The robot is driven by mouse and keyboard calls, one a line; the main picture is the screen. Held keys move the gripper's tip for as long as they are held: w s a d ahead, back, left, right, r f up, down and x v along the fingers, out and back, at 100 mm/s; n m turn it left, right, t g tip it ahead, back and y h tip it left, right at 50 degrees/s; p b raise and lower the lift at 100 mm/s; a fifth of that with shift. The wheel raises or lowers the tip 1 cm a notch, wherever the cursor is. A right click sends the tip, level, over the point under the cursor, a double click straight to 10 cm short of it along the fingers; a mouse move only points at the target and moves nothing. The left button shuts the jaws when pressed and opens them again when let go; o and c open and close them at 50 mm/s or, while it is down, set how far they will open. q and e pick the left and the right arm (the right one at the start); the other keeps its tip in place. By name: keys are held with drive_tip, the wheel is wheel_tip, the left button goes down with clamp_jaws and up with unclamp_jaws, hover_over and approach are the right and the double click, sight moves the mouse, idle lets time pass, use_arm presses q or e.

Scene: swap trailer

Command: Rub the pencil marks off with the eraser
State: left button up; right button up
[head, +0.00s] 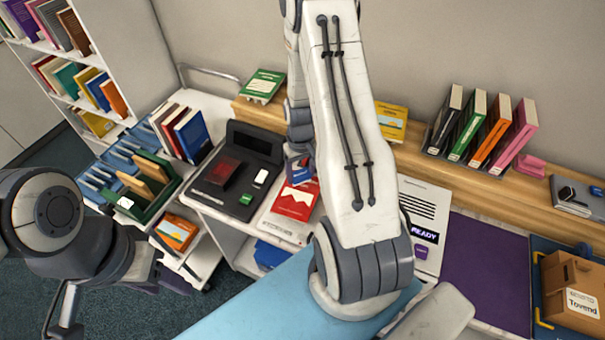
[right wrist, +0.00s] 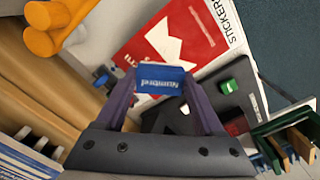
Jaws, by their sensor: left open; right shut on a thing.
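My right gripper (head: 299,160) hangs above the red-and-white sticker sheet (head: 296,198), partly hidden behind my arm in the head view. In the right wrist view its purple fingers (right wrist: 163,98) are shut on a small blue block with white lettering (right wrist: 160,80), which looks like the eraser. The block is in front of the red sheet in that view; whether it touches cannot be told. My left gripper (head: 146,272) is open and empty at the lower left, its fingers mostly hidden by the wrist. No pencil marks can be made out.
A black device (head: 237,170) lies beside the sheet. A white READY machine (head: 424,215), purple mat (head: 484,262) and brown box (head: 571,277) stand right. Books line the wooden ledge (head: 415,140).

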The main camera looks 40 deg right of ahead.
sight(300, 175)
drive_tip(key=shift+r+p, duration=1.15)
drive_tip(key=shift+r, duration=0.6)
